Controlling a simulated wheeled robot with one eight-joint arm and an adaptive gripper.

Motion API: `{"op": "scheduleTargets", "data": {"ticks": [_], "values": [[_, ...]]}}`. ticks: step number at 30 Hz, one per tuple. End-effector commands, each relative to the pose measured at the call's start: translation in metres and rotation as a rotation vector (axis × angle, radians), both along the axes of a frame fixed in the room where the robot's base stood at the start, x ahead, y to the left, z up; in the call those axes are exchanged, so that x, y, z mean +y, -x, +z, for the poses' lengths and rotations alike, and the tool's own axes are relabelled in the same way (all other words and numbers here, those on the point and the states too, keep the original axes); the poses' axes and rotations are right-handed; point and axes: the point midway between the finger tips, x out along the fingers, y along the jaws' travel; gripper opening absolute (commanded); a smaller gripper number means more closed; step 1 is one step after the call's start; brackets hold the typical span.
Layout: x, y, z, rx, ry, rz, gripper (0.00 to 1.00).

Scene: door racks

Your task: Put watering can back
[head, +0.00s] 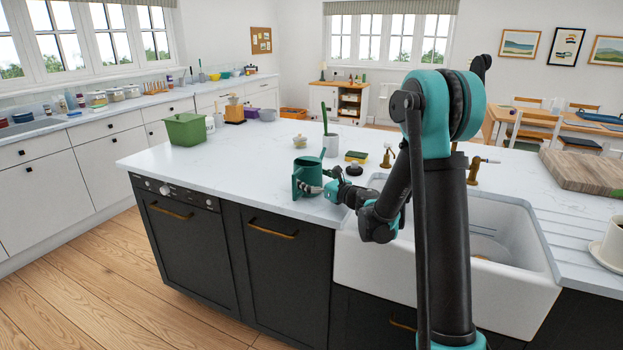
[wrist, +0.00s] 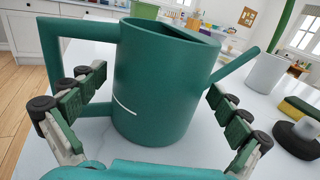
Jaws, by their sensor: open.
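The teal watering can (head: 305,172) stands upright on the white island counter, near its front edge and left of the sink. In the wrist view the watering can (wrist: 160,80) fills the middle, with its square handle on the left and its thin spout rising to the right. My gripper (head: 318,189) is at the can's near side. In the wrist view my gripper (wrist: 155,108) is open, with one finger to each side of the can body. The left finger overlaps the handle opening in the picture; I cannot tell whether either finger touches. The can's base is partly hidden.
A white cup (head: 331,146) holding a green-handled item, a sponge (head: 356,157) and a dark round object (wrist: 299,137) stand right of the can. The white sink (head: 440,268) lies further right. A green box (head: 185,129) stands left, with clear counter between.

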Motion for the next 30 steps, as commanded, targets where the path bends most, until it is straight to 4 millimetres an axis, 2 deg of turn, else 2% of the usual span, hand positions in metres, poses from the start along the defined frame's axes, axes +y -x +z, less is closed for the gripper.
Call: {"op": "scheduleTargets", "data": {"ticks": [5,7,21,30], "values": [[0.0,0.0,0.003,0.0,0.0,0.0,1.0],[-0.006,0.004,0.003,0.0,0.0,-0.002,1.0],[-0.072,0.064,0.003,0.0,0.0,-0.003,1.0],[-0.088,0.081,0.003,0.0,0.0,0.0,1.0]]}}
